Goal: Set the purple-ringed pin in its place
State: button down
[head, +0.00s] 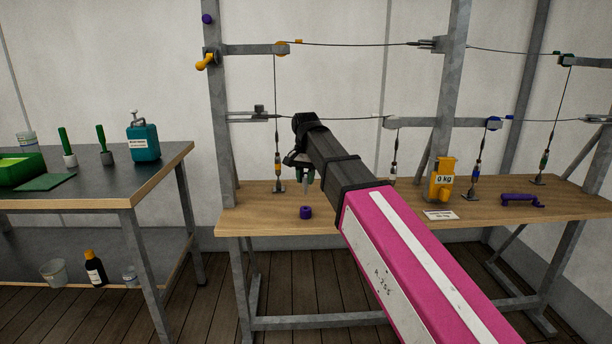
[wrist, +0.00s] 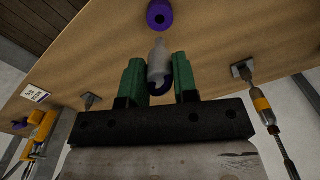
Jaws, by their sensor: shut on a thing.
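My gripper (wrist: 160,80) has green fingers, shut on the purple-ringed pin (wrist: 158,62). The pin has a pale grey shaft, with a dark purple ring (wrist: 155,89) at its end near the palm. Its other end points toward a purple round socket (wrist: 159,15) with a dark hole, on the wooden bench. Pin and socket look apart in the wrist view. In the head view the socket (head: 305,212) stands near the bench's front edge, and my gripper (head: 300,165) is above and behind it, partly hidden by my arm.
The wooden bench (head: 260,220) carries a yellow scale (head: 443,180) reading 0 kg, a white card (head: 440,215) and a purple handled piece (head: 522,200). Tensioned lines with turnbuckles (head: 278,175) rise from it to metal posts. A dark-topped table (head: 100,180) stands at left.

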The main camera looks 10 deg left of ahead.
aim_at(306, 194)
jog(key=shift+f, duration=2.25)
jog(key=shift+f, duration=1.95)
jog(key=c, duration=0.8)
grip_release()
jog(key=shift+r, duration=0.1)
notch_tip(306, 194, up, 11)
jog(key=shift+f, duration=0.2)
